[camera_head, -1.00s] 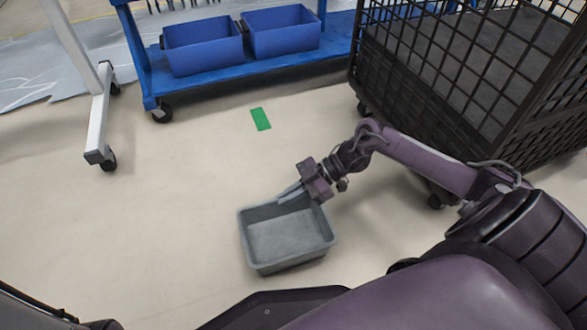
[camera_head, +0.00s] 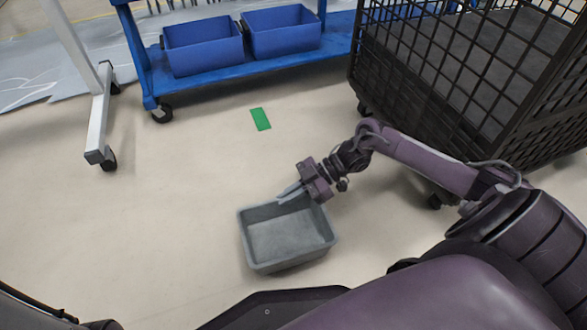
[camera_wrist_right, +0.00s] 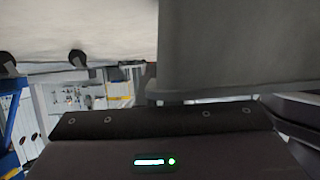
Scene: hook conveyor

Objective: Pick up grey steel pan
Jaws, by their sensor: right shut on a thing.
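The grey steel pan (camera_head: 285,240) is an open rectangular tub, seen below the middle of the head view. My right gripper (camera_head: 291,193) is at its far right rim and is shut on it. The fingers lie across the far wall, and the gripper body hides the far right corner. In the right wrist view the grey wall of the pan (camera_wrist_right: 235,45) fills the upper right, close to the camera. I cannot tell whether the pan touches the floor. My left gripper is not in view.
A black mesh cage cart (camera_head: 480,75) stands at the right, behind my right arm. A blue cart (camera_head: 260,62) with two blue bins (camera_head: 203,46) stands at the back. A white wheeled frame leg (camera_head: 100,115) is at the left. The floor around a green patch (camera_head: 260,119) is clear.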

